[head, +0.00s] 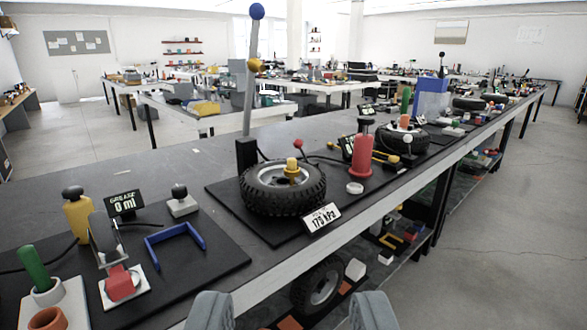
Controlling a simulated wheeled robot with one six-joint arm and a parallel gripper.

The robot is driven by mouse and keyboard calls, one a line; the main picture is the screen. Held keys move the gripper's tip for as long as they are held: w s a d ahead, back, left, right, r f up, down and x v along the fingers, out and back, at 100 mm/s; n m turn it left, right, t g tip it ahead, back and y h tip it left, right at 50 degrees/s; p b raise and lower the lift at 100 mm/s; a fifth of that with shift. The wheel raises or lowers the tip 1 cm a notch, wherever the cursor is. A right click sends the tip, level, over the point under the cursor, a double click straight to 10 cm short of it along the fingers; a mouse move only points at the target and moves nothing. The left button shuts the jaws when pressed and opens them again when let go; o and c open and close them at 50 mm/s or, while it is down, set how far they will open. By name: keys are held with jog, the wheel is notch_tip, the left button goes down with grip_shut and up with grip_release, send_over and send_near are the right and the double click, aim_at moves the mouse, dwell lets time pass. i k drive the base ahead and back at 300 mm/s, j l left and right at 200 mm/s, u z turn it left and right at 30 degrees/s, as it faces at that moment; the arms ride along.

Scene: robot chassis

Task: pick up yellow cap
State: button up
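A small yellow cap (291,166) stands upright in the middle of a black tire (283,188) with a grey rim. The tire lies flat on a dark mat on the long workbench (175,152). My gripper (291,312) shows at the bottom edge as two grey fingers set wide apart. It is open, with nothing between the fingers. The cap is well ahead of it, and the fingers do not touch the tire or bench. The lower parts of the fingers are cut off by the picture edge.
A tall grey lever (249,100) with a blue ball rises behind the tire. A kPa sign (321,217) stands before it, and a red pump (362,150) is to the right. A blue bracket (175,233) and a yellow bottle (77,212) are left. Clear floor (500,230) lies right.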

aim_at(292, 163)
jog(key=i+l, duration=0.1)
jog(key=i, duration=0.3)
jog(key=i+l+u, duration=0.1)
jog(key=i, duration=0.3)
jog(key=i+l, duration=0.15)
jog(key=i, duration=0.25)
jog(key=u, duration=0.05)
